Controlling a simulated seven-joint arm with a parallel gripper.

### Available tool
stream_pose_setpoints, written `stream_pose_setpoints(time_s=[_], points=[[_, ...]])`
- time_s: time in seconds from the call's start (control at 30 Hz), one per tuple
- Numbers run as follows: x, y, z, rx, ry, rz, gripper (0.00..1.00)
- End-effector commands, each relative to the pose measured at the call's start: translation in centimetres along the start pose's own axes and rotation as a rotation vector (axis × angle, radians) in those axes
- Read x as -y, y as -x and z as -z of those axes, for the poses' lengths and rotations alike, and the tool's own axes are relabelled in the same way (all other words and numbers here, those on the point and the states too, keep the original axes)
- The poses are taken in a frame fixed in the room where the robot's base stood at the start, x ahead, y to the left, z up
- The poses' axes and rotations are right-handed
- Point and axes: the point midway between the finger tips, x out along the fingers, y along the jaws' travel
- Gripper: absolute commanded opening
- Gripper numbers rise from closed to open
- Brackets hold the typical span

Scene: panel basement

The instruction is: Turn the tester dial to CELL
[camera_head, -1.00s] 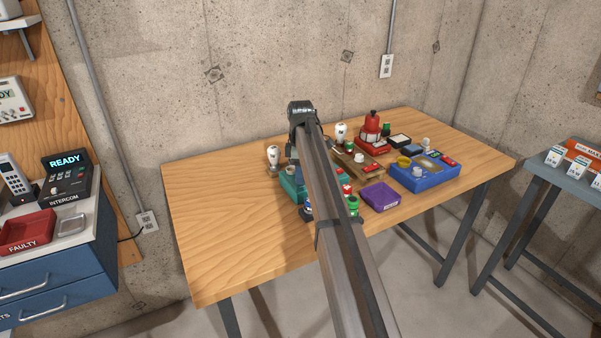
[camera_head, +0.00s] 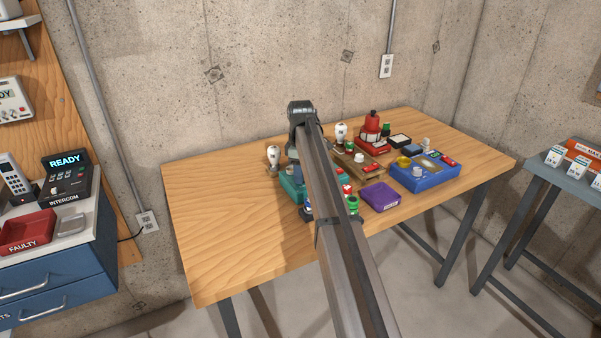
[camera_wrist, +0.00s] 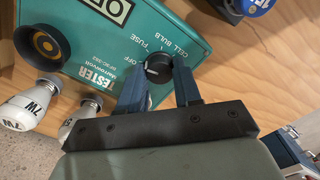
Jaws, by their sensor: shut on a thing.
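The teal tester (camera_wrist: 90,40) lies under my gripper in the wrist view, its print upside down. Its round dial (camera_wrist: 158,69) is black with a white mark and sits by the printed words OFF, FUSE, CELL and BULB. I cannot tell which word the mark points at. My gripper (camera_wrist: 160,72) is shut on the dial, one blue finger on each side. In the head view the tester (camera_head: 291,188) is partly hidden behind my arm on the wooden table.
White bulbs (camera_wrist: 32,113) stand close beside the tester. A round dark socket (camera_wrist: 39,46) is on its top. A purple tray (camera_head: 380,195) and a blue box (camera_head: 425,177) stand to the right. The left part of the wooden table (camera_head: 220,220) is clear.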

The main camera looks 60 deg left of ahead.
Motion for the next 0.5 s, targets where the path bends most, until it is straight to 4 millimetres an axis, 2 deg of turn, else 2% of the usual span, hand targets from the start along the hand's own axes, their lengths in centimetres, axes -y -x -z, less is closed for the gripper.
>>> stream_pose_setpoints(time_s=[0.5], points=[[-0.06, 0.03, -0.01, 0.0, -0.487, 0.0, 0.03]])
